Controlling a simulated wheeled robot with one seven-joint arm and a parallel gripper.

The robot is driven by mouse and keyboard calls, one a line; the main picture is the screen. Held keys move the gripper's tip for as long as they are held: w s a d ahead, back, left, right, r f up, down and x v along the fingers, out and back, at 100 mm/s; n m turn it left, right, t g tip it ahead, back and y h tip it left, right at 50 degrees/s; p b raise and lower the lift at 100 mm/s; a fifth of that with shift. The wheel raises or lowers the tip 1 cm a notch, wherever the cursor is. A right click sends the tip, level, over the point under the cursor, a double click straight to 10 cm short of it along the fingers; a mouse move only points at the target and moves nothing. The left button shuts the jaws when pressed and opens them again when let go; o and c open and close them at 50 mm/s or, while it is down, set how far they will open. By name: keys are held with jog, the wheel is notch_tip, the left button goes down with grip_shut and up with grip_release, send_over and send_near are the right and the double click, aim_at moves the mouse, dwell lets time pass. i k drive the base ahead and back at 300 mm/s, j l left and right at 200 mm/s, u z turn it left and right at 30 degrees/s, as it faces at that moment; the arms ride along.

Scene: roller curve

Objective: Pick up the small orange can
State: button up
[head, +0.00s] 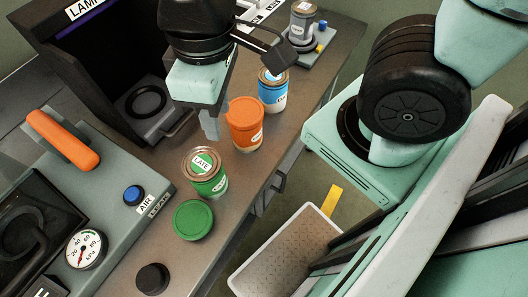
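An orange can (245,125) with an orange lid stands upright on the workbench near its right edge, with part of a white label showing. My gripper (211,124) is just left of the orange can, pointing down, with its pale fingertips close to the can's left side. I cannot tell whether it touches the can. The gripper's body hides most of the fingers, so the opening between them does not show.
A blue can (272,92) stands behind the orange can and a green can (206,176) in front. A green lid (193,220) and a black knob (152,279) lie nearer. The lamp box (110,70) is left. A pale bin (285,250) is below the bench edge.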

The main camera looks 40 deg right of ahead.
aim_at(250, 141)
jog(key=k+j+z, duration=0.15)
jog(key=k, duration=0.25)
jog(key=k+j+z, duration=0.15)
jog(key=k+j, duration=0.2)
jog(key=k+j+z, duration=0.2)
jog(key=k, duration=0.2)
jog(key=z, duration=1.25)
